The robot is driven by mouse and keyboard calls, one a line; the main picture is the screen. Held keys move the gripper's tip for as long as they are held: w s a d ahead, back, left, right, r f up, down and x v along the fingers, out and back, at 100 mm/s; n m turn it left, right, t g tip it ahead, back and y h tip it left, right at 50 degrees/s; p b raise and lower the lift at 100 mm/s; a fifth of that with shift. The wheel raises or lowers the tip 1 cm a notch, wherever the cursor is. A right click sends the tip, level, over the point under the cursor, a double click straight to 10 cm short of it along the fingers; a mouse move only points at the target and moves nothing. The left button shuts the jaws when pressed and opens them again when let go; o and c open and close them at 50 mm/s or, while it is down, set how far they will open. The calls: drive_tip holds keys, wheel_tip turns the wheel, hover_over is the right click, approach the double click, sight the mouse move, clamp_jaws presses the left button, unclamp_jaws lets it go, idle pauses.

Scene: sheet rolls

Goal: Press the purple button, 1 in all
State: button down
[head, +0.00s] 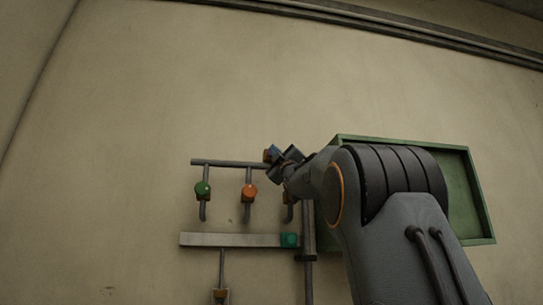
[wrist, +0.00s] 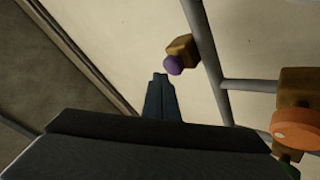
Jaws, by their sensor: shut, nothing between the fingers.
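The purple button (wrist: 173,65) is a small round knob on a brown block (wrist: 184,47) fixed to a grey pipe, seen in the wrist view. My gripper (wrist: 160,78) is shut and empty. Its dark fingertips end just below and left of the button in the picture, with a small gap between them. In the head view my gripper (head: 275,155) is at the right end of the pipe rack, and I cannot make out the purple button there, as my arm covers that area.
An orange button (wrist: 296,127) is at right in the wrist view. In the head view a green button (head: 203,188) hangs left of the orange one (head: 249,191). A teal block (head: 289,240) sits on a lower bar (head: 230,240). A green tray-like frame (head: 482,215) is behind my arm.

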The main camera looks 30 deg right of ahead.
drive_tip(key=shift+s, duration=0.1)
drive_tip(key=s+b, duration=0.1)
drive_tip(key=s, duration=0.1)
drive_tip(key=s+a+b, duration=0.1)
drive_tip(key=s+b, duration=0.1)
drive_tip(key=shift+s+a+b, duration=0.2)
drive_tip(key=shift+s+b, duration=0.1)
idle(1.0)
